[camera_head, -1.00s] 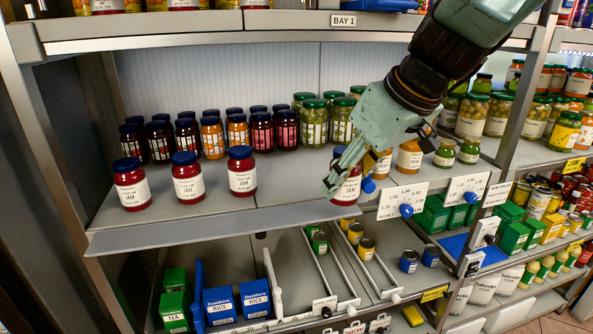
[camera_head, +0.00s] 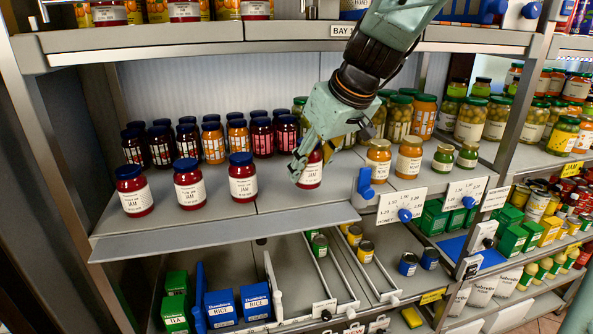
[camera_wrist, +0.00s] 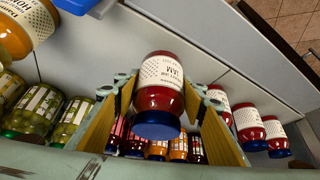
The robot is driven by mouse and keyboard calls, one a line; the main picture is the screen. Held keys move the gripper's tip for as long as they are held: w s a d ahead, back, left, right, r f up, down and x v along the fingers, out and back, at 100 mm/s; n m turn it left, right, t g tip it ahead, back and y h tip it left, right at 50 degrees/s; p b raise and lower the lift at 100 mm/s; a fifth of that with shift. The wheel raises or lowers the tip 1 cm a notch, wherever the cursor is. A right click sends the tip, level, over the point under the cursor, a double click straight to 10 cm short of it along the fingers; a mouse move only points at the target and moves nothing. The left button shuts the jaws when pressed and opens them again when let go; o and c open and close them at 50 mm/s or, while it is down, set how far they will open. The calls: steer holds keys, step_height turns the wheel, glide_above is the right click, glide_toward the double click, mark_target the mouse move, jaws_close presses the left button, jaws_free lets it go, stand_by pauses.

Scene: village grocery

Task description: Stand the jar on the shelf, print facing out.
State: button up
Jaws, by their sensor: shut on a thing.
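The held jam jar (camera_head: 311,177) is red with a white label. My gripper (camera_head: 307,164) is shut around its sides, and the fingers hide part of it in the head view. The label faces out toward the shelf front, and the jar looks upright. In the wrist view the jar (camera_wrist: 160,95) sits between the two yellow-lined fingers, its blue lid toward the camera's lower edge. The jar is over the front of the shelf (camera_head: 270,225), right of three similar jam jars (camera_head: 243,178). I cannot tell whether its base touches the shelf.
Dark, orange and pink-labelled jars (camera_head: 262,136) stand in rows behind. Honey jars (camera_head: 409,158) stand to the right, past a blue divider (camera_head: 365,186) and price strip (camera_head: 402,204). Bare shelf lies between the third jam jar and the held jar.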

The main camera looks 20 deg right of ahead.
steer(key=shift+w+a+p, duration=0.15)
steer(key=shift+w+a, duration=0.15)
steer(key=shift+w, duration=0.45)
steer(key=shift+w+a+p, duration=0.1)
steer(key=shift+w+a, duration=0.15)
steer(key=shift+w, duration=0.5)
steer(key=shift+w+a+p, duration=0.15)
steer(key=shift+w+a, duration=0.15)
steer(key=shift+w, duration=0.45)
steer(key=shift+f, duration=1.75)
steer(key=shift+f+b, duration=0.15)
steer(key=shift+b, duration=0.15)
steer(key=o, duration=1.1)
steer(key=shift+o, duration=0.2)
steer(key=shift+r, duration=0.2)
